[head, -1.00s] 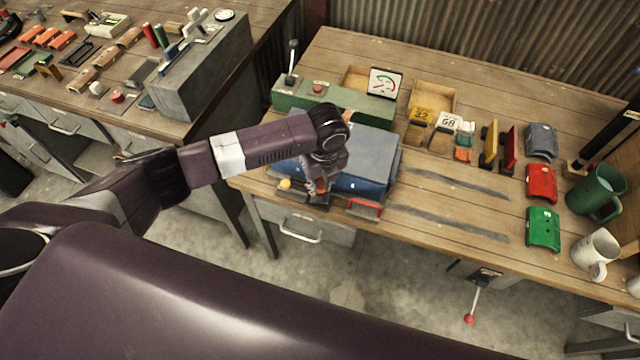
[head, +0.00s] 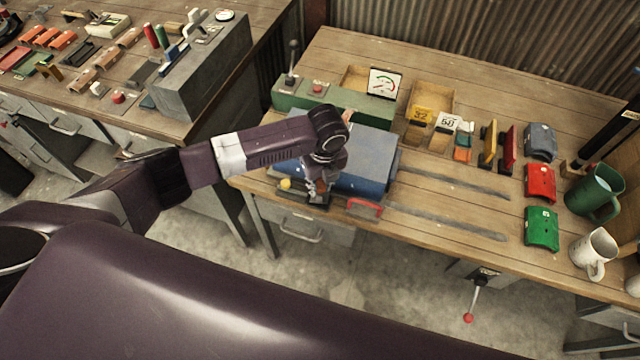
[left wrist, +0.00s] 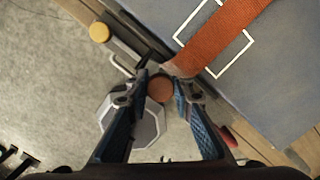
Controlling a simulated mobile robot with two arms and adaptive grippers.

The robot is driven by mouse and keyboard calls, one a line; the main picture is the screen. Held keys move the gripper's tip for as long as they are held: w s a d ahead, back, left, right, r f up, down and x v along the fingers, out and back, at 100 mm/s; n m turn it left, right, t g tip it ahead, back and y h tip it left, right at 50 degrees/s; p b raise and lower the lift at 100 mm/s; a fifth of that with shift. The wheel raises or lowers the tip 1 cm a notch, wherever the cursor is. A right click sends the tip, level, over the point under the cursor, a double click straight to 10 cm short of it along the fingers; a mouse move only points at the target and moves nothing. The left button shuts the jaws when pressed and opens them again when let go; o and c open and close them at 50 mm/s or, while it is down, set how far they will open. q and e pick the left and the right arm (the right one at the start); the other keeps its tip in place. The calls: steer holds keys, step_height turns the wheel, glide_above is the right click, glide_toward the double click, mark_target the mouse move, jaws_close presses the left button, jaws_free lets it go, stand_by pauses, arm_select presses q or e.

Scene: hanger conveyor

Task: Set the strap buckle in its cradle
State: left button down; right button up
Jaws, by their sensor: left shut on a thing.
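My left gripper (head: 315,192) is at the front left edge of the blue box (head: 370,160). In the left wrist view its fingers (left wrist: 160,88) are closed around a small round brown piece, apparently part of the strap buckle (left wrist: 160,90). A grey many-sided plate (left wrist: 145,128) shows behind the fingers; I cannot tell whether it belongs to the buckle. The orange strap (left wrist: 225,35) crosses the box top between white outlines and ends close to the fingertips. The cradle is not clearly identifiable; a dark bracket lies partly hidden beyond the fingers. My right gripper is out of view.
A yellow knob (head: 285,184) and a red handle (head: 364,208) flank the gripper at the bench front. A green lever box (head: 335,103) stands behind the blue box. Two dark rails run right across clear bench. Floor lies below the bench edge.

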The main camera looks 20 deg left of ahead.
arm_select(q)
steer(key=shift+f, duration=0.15)
steer(key=shift+f+b, duration=0.35)
steer(key=shift+f, duration=0.15)
steer(key=shift+s+f, duration=0.2)
steer(key=shift+f, duration=0.2)
steer(key=c, duration=1.8)
jaws_free()
steer(key=shift+f, duration=0.1)
steer(key=shift+o, duration=1.1)
steer(key=shift+w, duration=0.15)
steer(key=shift+r, duration=0.2)
